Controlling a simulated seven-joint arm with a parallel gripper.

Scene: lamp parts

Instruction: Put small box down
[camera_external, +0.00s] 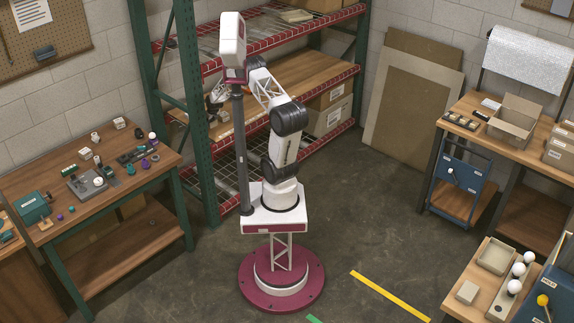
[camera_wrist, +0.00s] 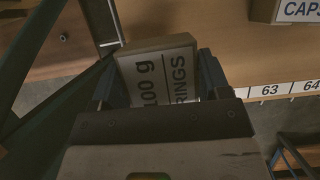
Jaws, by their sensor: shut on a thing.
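The small box (camera_wrist: 155,75) is cardboard brown with a white label reading "100 g" and "RINGS". It sits between the two dark fingers of my gripper (camera_wrist: 160,84) in the wrist view. The gripper is shut on it. The wooden shelf deck (camera_wrist: 235,62) lies behind and beside the box. I cannot tell whether the box touches the deck. In the external view my gripper (camera_external: 213,103) is at the left end of the middle shelf, beside the green upright. The box is too small and partly hidden there to make out clearly.
In the wrist view a green rack post (camera_wrist: 50,60) stands close on the left. A box labelled "CAPS" (camera_wrist: 298,10) is at the upper right. Number tags 63 and 64 (camera_wrist: 288,89) line the shelf edge. The deck between is clear.

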